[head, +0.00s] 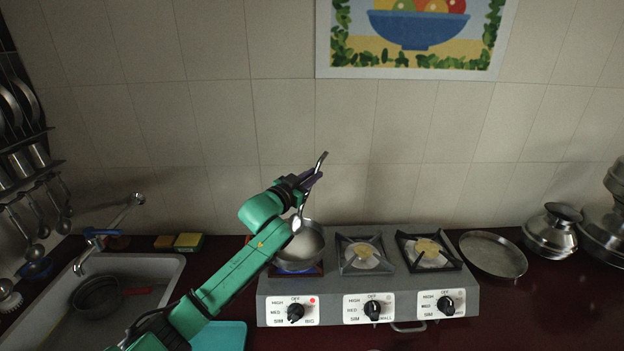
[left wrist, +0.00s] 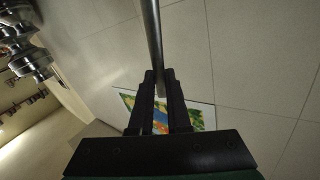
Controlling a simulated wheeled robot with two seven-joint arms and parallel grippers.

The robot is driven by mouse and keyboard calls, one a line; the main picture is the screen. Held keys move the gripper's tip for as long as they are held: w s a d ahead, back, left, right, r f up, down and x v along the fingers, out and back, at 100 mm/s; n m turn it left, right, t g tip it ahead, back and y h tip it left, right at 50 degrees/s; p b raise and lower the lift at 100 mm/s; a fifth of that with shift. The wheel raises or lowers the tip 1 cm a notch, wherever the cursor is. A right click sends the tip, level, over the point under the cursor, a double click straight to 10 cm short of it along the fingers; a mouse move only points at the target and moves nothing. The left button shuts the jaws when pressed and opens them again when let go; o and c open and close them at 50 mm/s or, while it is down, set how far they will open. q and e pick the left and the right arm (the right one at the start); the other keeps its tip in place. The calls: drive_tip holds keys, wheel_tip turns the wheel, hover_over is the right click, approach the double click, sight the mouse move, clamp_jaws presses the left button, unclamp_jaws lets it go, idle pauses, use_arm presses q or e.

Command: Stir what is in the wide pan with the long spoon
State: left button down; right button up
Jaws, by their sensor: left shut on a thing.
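The wide pan (head: 303,259) sits on the left burner of the stove, with pale contents showing inside it. My left gripper (head: 312,178) is above the pan's back edge, shut on the long metal spoon (head: 321,161). The spoon's upper end sticks up past the fingers, and its lower part runs down toward the pan. My arm partly covers the pan's left side, and I cannot tell how deep the spoon's lower end sits. In the left wrist view the spoon's shaft (left wrist: 152,35) runs up from between the dark fingers (left wrist: 160,85). My right gripper is out of view.
The grey stove (head: 335,287) has two more burners, bare of pots. A sink (head: 155,275) is at left. Ladles (head: 38,228) hang at far left. The tiled wall rises close behind.

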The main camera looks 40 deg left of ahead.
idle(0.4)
use_arm(q)
drive_tip(key=shift+r, duration=2.5)
